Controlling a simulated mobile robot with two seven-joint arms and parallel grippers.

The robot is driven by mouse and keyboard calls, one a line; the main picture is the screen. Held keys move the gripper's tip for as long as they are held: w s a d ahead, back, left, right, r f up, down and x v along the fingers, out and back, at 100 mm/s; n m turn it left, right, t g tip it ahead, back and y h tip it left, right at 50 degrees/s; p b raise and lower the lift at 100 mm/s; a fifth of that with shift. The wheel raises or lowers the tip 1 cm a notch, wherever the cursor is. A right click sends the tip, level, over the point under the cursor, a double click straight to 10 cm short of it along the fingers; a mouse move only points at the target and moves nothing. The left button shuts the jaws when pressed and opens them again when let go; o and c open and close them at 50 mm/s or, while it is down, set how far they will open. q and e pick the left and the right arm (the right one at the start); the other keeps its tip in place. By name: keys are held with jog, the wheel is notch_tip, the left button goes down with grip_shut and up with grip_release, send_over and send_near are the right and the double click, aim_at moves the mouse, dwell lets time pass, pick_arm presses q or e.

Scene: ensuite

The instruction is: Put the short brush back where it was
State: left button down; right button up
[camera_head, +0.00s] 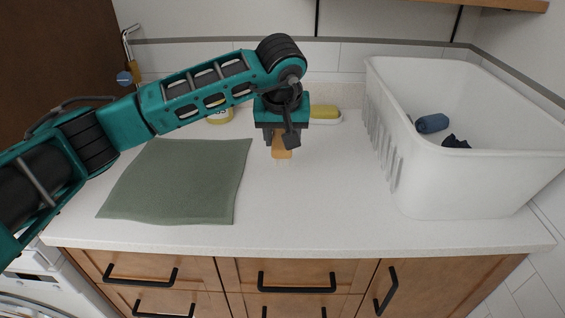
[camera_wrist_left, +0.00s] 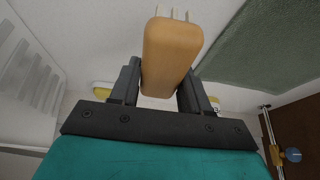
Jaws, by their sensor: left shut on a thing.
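My left gripper (camera_head: 282,138) is shut on the short brush (camera_head: 281,150), above the white countertop between the green cloth and the white tub. In the left wrist view the brush (camera_wrist_left: 171,52) shows as a tan wooden block with a few pale bristle tips at its far end. It sits between the two dark fingers of the left gripper (camera_wrist_left: 168,88). The gripper hides part of the brush in the head view, and I cannot tell whether the brush touches the counter. My right gripper is not in view.
A green cloth (camera_head: 180,180) lies flat on the left of the counter (camera_head: 320,215). A large white tub (camera_head: 450,190) holding dark items stands at the right. A yellow sponge (camera_head: 324,113) on a white dish and a yellow-labelled container (camera_head: 220,114) are near the back wall.

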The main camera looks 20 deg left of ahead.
aim_at(281, 146)
pick_arm(q)
jog(key=shift+f, duration=3.6)
jog(key=shift+f, duration=0.15)
jog(key=c, duration=0.5)
grip_release()
jog(key=shift+r, duration=0.4)
jog(key=v, duration=1.1)
jog(key=shift+s+r, duration=0.2)
jog(key=shift+r, duration=0.05)
